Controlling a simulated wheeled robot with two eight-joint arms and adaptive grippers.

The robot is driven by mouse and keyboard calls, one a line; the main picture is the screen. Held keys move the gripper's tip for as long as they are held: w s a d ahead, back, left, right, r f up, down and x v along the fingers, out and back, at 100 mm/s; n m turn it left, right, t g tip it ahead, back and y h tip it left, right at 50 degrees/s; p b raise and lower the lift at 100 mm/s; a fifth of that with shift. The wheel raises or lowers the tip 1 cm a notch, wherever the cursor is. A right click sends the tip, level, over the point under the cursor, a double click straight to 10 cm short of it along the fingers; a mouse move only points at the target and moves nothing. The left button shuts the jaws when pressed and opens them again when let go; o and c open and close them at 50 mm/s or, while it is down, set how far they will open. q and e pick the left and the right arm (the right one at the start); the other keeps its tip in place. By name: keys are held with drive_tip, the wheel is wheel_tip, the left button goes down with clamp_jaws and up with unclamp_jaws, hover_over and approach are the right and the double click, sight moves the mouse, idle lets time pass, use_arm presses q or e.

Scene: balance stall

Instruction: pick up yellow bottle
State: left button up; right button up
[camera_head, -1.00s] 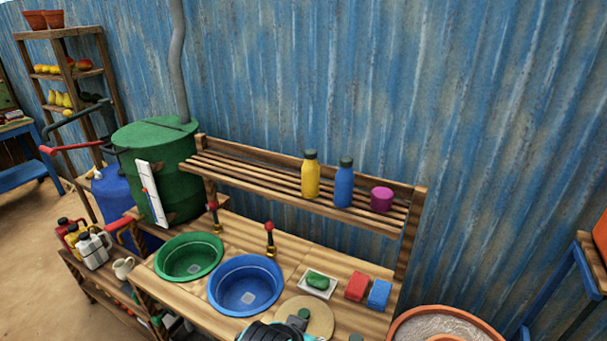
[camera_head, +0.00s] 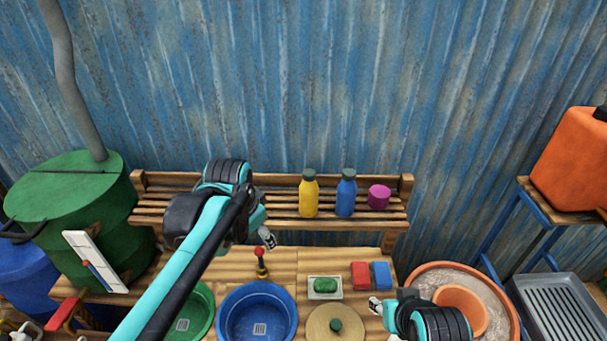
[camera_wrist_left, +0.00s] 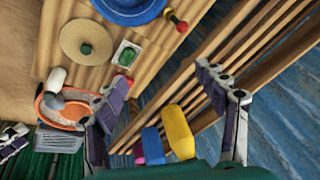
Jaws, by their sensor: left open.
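The yellow bottle (camera_head: 308,196) with a dark cap stands upright on the slatted shelf (camera_head: 285,203), left of the blue bottle (camera_head: 346,195). In the left wrist view the yellow bottle (camera_wrist_left: 177,132) shows between the fingers, beyond them and nearer the right one. My left gripper (camera_head: 267,239) is open and empty, to the left of the bottle and lower in the picture; its spread fingers also show in the left wrist view (camera_wrist_left: 168,100). My right gripper (camera_head: 376,306) shows at the lower right, over the counter by the sponges; its jaws are too small to read.
A magenta pot (camera_head: 379,197) stands right of the blue bottle. Below are a blue basin (camera_head: 257,312), a red-topped tap (camera_head: 261,262), green soap on a dish (camera_head: 325,286) and red and blue sponges (camera_head: 361,275). The corrugated wall (camera_head: 300,80) closes off the back.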

sight(310, 172)
use_arm(q)
drive_tip(key=w+d+r+m+g+p, duration=0.1)
drive_tip(key=w+d+r+m+p, duration=0.1)
drive_tip(key=w+d+m+p, duration=0.1)
drive_tip(key=w+d+r+m+g+p, duration=0.1)
drive_tip(key=w+d+r+m+p, duration=0.1)
drive_tip(key=w, duration=0.5)
drive_tip(key=w+d+r+m+g+p, duration=0.1)
drive_tip(key=w+d+r+m+p, duration=0.1)
drive_tip(key=w+d+m+p, duration=0.3)
drive_tip(key=shift+w+d+r+g+p, duration=0.1)
drive_tip(key=shift+w+d+g+p, duration=0.1)
drive_tip(key=shift+d+p, duration=0.35)
drive_tip(key=shift+w+d+r+g+p, duration=0.1)
drive_tip(key=shift+w+d+g+p, duration=0.15)
drive_tip(key=shift+p, duration=0.5)
drive_tip(key=shift+w+d+f+m, duration=0.1)
drive_tip(key=shift+d+f+m, duration=0.05)
drive_tip(key=shift+d+m, duration=0.2)
drive_tip(key=shift+d+f+p, duration=0.15)
drive_tip(key=shift+f+p, duration=0.15)
drive_tip(key=shift+f, duration=0.05)
wheel_tip(310, 172, down, 8)
drive_tip(key=shift+r+p, duration=0.25)
drive_tip(key=shift+p, duration=0.2)
use_arm(e)
wheel_tip(310, 172, up, 16)
drive_tip(key=shift+d, duration=0.15)
use_arm(q)
drive_tip(key=shift+c, duration=0.4)
